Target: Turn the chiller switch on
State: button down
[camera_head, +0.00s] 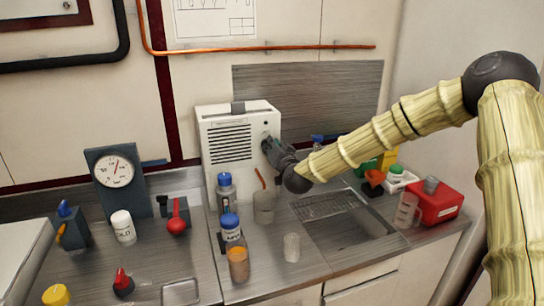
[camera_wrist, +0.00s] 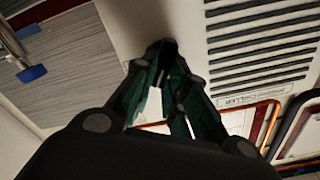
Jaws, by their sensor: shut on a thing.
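The chiller (camera_head: 226,143) is a white box with a dark slotted vent, standing against the back wall. Its vent and a printed label (camera_wrist: 238,102) also show in the wrist view. My gripper (camera_head: 268,146) is at the right part of the chiller's front face. In the wrist view my gripper (camera_wrist: 163,52) has its fingertips drawn together against the white panel. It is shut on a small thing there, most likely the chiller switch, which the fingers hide. I cannot tell the switch's position.
Bottles, including a blue-capped one (camera_head: 231,228), and a clear beaker (camera_head: 264,207) stand in front of the chiller. A sink (camera_head: 345,228) is to the right, with a red box (camera_head: 436,204) beyond. A gauge (camera_head: 115,171) and a red-handled valve (camera_head: 177,217) are at left.

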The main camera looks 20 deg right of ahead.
jog(key=shift+d+f+m+b, duration=0.15)
jog(key=shift+f+m+b, duration=0.1)
jog(key=shift+m+b, duration=1.75)
jog(key=shift+d+f+m+b, duration=0.1)
jog(key=shift+f+m+b, duration=0.1)
jog(key=shift+m+b, duration=1.75)
jog(key=shift+d+f+m+b, duration=0.15)
jog(key=shift+f+m+b, duration=0.1)
jog(key=shift+m+b, duration=1.75)
jog(key=c, duration=1.4)
grip_release()
jog(key=shift+c, duration=0.2)
jog(key=shift+r, duration=0.1)
jog(key=s, duration=1.2)
jog(key=shift+d, duration=0.2)
